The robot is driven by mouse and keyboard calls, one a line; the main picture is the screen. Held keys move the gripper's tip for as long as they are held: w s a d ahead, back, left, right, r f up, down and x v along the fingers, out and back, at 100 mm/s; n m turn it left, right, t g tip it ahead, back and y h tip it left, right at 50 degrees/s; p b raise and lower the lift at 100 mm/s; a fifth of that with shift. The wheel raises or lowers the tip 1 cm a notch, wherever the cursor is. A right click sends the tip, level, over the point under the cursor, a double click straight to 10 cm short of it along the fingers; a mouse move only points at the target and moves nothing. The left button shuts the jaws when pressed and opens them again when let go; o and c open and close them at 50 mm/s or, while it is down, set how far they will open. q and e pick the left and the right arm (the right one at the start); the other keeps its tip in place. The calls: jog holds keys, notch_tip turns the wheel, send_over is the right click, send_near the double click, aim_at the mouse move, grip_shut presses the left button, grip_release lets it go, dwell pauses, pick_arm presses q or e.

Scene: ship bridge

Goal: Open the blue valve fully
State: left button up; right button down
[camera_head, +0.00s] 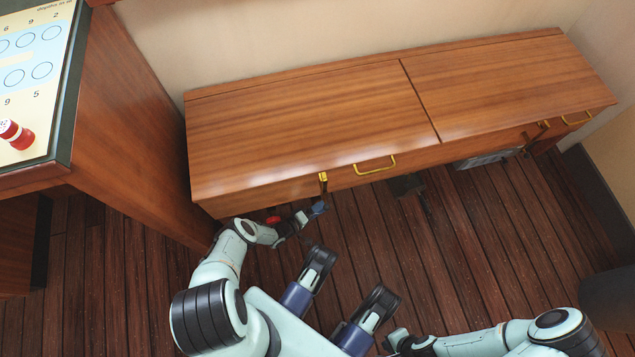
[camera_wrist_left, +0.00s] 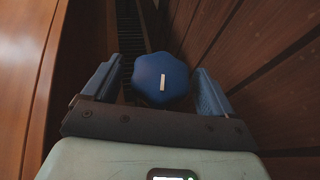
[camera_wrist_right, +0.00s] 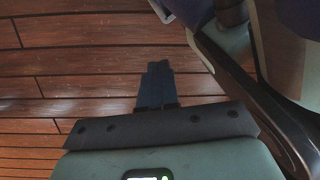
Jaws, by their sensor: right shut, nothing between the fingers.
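The blue valve (camera_head: 318,208) is a lobed round knob below the front edge of the wooden bench, under its left part. In the left wrist view the blue valve (camera_wrist_left: 160,82) shows a short white mark that stands near upright. My left gripper (camera_head: 307,213) is open at the valve. Its two fingers stand on either side of the knob in the left wrist view, with a visible gap on each side. My right gripper (camera_wrist_right: 155,85) is shut and empty above the wooden floor, near my own body.
A red knob (camera_head: 273,219) sits left of the blue valve, close to my left arm. The bench (camera_head: 310,120) has yellow handles along its front edge. A wooden console (camera_head: 130,130) stands at the left. The plank floor (camera_head: 470,240) is open on the right.

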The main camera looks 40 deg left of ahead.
pick_arm(q)
jog(key=p+v, duration=0.3)
jog(key=v, duration=1)
jog(key=shift+p, duration=0.3)
pick_arm(e)
jog(key=w+r+t, duration=0.2)
jog(key=w+r, duration=0.2)
jog(key=w, duration=0.3)
jog(key=shift+a, duration=0.4)
pick_arm(q)
jog(key=shift+r, duration=0.1)
